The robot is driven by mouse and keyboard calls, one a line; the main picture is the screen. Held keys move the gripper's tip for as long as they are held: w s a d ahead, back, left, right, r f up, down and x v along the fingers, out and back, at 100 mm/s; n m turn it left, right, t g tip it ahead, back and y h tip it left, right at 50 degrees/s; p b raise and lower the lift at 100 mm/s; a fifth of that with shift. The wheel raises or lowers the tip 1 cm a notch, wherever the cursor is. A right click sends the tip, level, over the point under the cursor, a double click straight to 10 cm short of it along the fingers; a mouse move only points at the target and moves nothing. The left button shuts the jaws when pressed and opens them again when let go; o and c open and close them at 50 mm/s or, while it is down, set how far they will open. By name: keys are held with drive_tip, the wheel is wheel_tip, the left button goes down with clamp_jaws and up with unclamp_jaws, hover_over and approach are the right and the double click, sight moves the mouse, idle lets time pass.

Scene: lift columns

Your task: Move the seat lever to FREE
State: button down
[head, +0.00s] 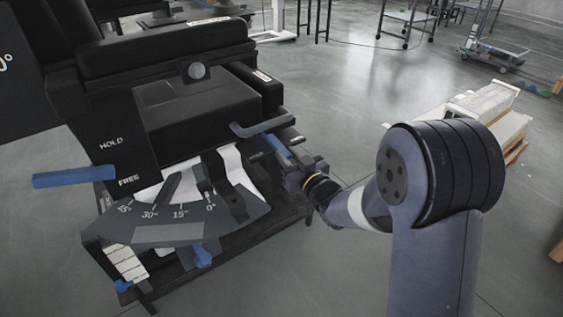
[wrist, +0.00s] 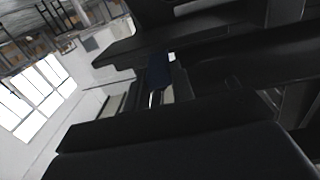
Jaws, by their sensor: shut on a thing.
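A black seat unit (head: 165,105) stands at the left in the head view. Its left panel has the labels HOLD and FREE (head: 128,180), and a blue lever (head: 75,177) sticks out to the left, level with FREE. A second blue lever (head: 262,125) sticks out at the unit's right side. My gripper (head: 287,163) is at that right side, just below the second lever, shut on a blue bar (head: 274,148). The jaws are small and partly hidden, so the exact grasp is unclear. The wrist view shows a dark blue piece (wrist: 160,72) between black parts.
An angle scale plate (head: 185,218) marked in degrees is on the front, with a black pointer arm over it. A blue knob (head: 202,256) sits below. Pale boxes (head: 490,110) stand on the floor at the right. Open floor lies between.

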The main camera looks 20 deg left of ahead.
drive_tip(key=shift+w+d+r+n+g+y+p, duration=0.1)
drive_tip(key=shift+w+d+n+g+y+p, duration=0.55)
drive_tip(key=shift+g, duration=0.5)
drive_tip(key=shift+w+d+f+n+g+y+p, duration=0.1)
drive_tip(key=shift+w+d+n+g+y+p, duration=0.25)
drive_tip(key=shift+w+n+g+y+p, duration=0.55)
drive_tip(key=shift+w+d+r+n+g+y+p, duration=0.1)
drive_tip(key=shift+w+d+n+g+y+p, duration=0.5)
drive_tip(key=shift+w+n+g, duration=0.55)
drive_tip(key=shift+s+a+g, duration=0.15)
drive_tip(key=shift+s+g, duration=0.05)
drive_tip(key=shift+g, duration=0.1)
drive_tip(key=c, duration=1.2)
unclamp_jaws()
drive_tip(key=p+v, duration=0.2)
drive_tip(key=v, duration=0.8)
drive_tip(key=shift+s+d, duration=0.2)
drive_tip(key=shift+d, duration=0.15)
drive_tip(key=shift+a, duration=0.1)
